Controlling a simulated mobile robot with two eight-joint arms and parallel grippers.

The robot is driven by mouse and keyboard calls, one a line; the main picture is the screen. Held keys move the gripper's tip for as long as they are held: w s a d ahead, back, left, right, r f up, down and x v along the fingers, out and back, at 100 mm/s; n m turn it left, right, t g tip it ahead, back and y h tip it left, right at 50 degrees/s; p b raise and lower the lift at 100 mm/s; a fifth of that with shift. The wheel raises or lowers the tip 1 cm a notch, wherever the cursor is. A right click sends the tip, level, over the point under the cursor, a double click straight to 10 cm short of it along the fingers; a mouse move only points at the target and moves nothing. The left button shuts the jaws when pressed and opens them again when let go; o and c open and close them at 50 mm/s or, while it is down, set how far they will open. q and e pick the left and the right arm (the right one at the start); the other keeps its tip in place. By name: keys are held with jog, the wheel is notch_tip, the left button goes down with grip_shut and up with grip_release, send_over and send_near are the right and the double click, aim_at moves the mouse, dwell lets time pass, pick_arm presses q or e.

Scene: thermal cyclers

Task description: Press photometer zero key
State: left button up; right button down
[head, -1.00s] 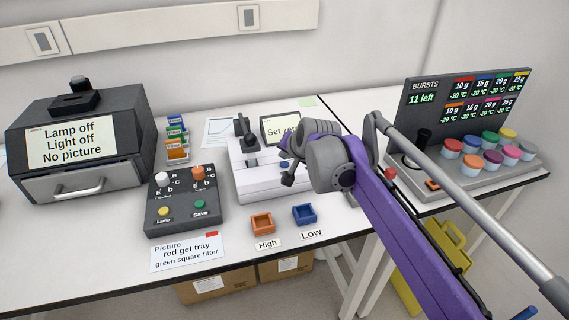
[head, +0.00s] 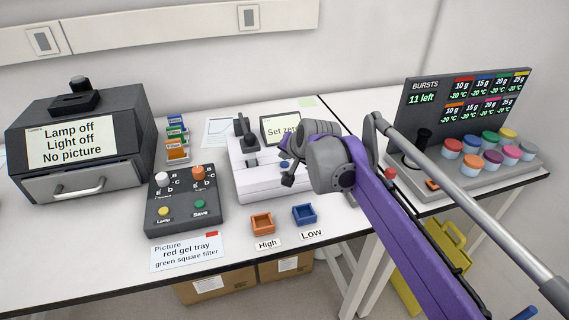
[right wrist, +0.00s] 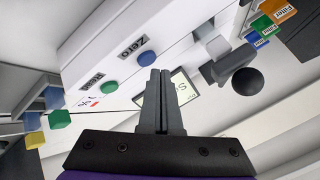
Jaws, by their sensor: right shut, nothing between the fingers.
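The white photometer (head: 268,188) stands on the bench in the middle of the head view. Its screen (head: 275,129) reads "Set zer…", the rest hidden behind my right arm. In the right wrist view a blue key (right wrist: 147,59) sits beside the "Zero" label (right wrist: 132,46). A green key (right wrist: 111,87) sits beside the "Read" label (right wrist: 90,81). The blue key also shows in the head view (head: 284,163). My right gripper (head: 287,182) is shut and empty at the photometer's front right. In the wrist view its fingertips (right wrist: 160,72) appear close to the blue key; contact cannot be told.
The photometer's lever (right wrist: 236,65) with a black ball knob stands beside the keys. Orange (head: 262,223) and blue (head: 304,216) trays lie in front. A control box (head: 184,218) stands to the left and a bursts station (head: 464,135) to the right.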

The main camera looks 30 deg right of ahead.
aim_at(285, 168)
jog(key=shift+f, duration=0.35)
jog(key=shift+f, duration=0.4)
dwell(0.5)
jog(key=shift+r, duration=0.2)
jog(key=shift+r+p, duration=0.6)
notch_tip(285, 168, up, 5)
jog(key=p, duration=0.4)
jog(key=shift+r, duration=0.1)
dwell(0.8)
